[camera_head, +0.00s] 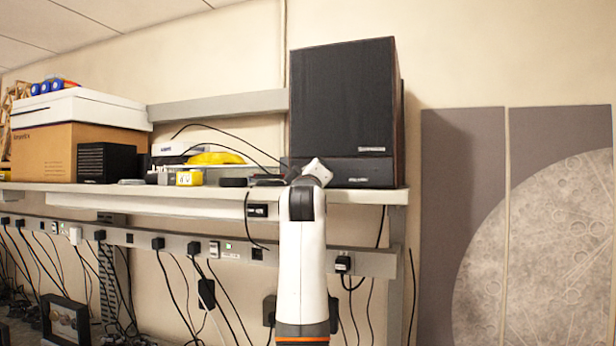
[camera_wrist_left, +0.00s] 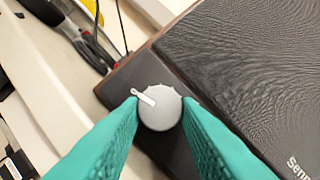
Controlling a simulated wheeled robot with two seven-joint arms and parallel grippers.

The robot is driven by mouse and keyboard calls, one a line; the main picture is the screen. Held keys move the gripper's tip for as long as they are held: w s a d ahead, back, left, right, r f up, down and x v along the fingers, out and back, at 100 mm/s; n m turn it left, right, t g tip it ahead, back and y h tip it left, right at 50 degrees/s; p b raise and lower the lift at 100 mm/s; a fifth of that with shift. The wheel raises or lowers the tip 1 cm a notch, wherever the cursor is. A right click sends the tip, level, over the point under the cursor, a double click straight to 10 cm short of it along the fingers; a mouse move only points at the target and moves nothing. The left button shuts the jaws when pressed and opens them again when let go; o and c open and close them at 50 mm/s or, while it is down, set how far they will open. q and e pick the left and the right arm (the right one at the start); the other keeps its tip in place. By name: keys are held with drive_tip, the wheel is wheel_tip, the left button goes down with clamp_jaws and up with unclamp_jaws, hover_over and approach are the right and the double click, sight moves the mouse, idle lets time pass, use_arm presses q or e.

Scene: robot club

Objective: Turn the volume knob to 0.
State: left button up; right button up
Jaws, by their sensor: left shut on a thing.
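A large black speaker (camera_head: 343,98) stands on the shelf, and its front panel fills the right of the left wrist view (camera_wrist_left: 245,75). The teal fingers of my left gripper (camera_wrist_left: 160,112) are shut on the knob, one on each side. In the head view my left arm rises to the speaker's lower left and hides the knob. My right gripper is not in view. No scale numbers can be read.
The shelf (camera_head: 376,196) edge runs just below the speaker. Cables, a yellow item (camera_head: 214,158) and small boxes lie left of it. A small black speaker (camera_head: 106,162) and a cardboard box (camera_head: 48,150) stand farther left. A power rail with hanging cords runs below the shelf.

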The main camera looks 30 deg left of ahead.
use_arm(q)
drive_tip(key=o, duration=1)
drive_tip(key=shift+c, duration=0.2)
drive_tip(key=b+v, duration=0.6)
drive_tip(key=v, duration=0.6)
drive_tip(key=shift+b, duration=0.4)
drive_tip(key=shift+w+f, duration=0.1)
